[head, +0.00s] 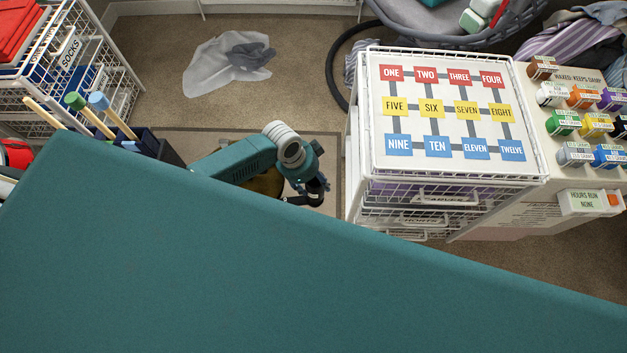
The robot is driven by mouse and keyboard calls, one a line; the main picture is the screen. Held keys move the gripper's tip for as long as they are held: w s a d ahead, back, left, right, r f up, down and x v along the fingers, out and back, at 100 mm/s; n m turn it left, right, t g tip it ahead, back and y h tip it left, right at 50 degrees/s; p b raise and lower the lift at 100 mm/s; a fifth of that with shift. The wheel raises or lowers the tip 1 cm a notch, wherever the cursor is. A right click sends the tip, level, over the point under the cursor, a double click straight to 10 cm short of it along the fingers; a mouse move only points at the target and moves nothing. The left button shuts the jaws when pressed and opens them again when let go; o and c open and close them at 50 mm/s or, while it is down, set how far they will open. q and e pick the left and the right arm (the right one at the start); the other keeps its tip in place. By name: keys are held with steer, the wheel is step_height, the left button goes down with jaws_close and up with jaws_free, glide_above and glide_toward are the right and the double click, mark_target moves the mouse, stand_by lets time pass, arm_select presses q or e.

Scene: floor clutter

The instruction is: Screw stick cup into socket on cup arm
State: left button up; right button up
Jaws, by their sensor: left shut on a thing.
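My left gripper (314,192) is at the end of the teal arm with the pale ringed joint, left of the white basket unit. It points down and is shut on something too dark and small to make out. I cannot tell whether that is the stick cup. Several sticks (76,101) with coloured ends lean in a dark blue holder (155,146) at the left. I cannot make out the socket or the cup arm. The lower half of the view is blocked by a large teal surface. My right gripper is not in view.
A white wire basket unit (355,135) with a numbered board (447,112) on top stands right of my gripper. A panel with coloured labelled blocks (565,123) adjoins it. Another wire rack (122,80) is at the left. A pale crumpled cloth (212,68) lies on otherwise open carpet.

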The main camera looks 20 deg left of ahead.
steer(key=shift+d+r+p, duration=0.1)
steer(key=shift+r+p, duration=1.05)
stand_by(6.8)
